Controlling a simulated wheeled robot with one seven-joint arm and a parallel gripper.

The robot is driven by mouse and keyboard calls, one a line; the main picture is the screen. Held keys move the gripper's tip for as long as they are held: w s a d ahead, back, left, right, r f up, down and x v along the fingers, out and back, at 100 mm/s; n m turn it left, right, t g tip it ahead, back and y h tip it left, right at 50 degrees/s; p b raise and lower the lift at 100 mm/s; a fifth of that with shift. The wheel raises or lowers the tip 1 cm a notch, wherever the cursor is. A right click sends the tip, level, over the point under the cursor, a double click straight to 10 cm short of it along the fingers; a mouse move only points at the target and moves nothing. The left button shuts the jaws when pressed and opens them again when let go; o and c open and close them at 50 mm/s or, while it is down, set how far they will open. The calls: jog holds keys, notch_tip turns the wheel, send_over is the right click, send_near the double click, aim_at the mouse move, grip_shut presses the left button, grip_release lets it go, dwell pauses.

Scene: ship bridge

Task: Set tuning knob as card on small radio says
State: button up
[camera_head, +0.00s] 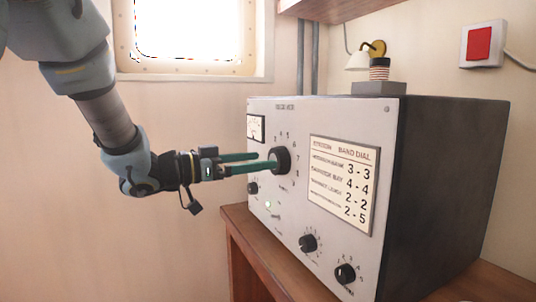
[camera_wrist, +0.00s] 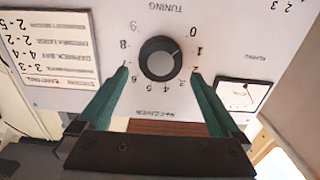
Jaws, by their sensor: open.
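The radio (camera_head: 350,112) is a grey-fronted cabinet with dark sides. Its black tuning knob (camera_head: 281,160) sits at the upper left of the front; the wrist view shows this knob (camera_wrist: 160,60) upside down above the word TUNING, within a ring of numbers. A pale mark on it seems to point near 1, but is too small to be sure. A white card (camera_head: 342,178) headed BAND DIAL lists 3-3, 4-4, 2-2 and 2-5; its station names are blurred. My gripper (camera_head: 266,161) is open, green fingers towards the knob, one on either side with gaps.
Smaller knobs (camera_head: 308,243) and (camera_head: 345,273) line the lower front, with another knob (camera_head: 252,188) and a meter (camera_head: 256,128) at left. The cabinet stands on a wooden desk (camera_head: 262,246). A lamp (camera_head: 366,57) and red switch (camera_head: 480,44) are behind. Space left of the desk is clear.

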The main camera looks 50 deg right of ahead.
aim_at(273, 158)
jog(key=x, duration=0.3)
jog(key=shift+d+p, duration=0.2)
jog(key=shift+p, duration=0.1)
jog(key=shift+s, duration=0.1)
jog(key=c, duration=1.2)
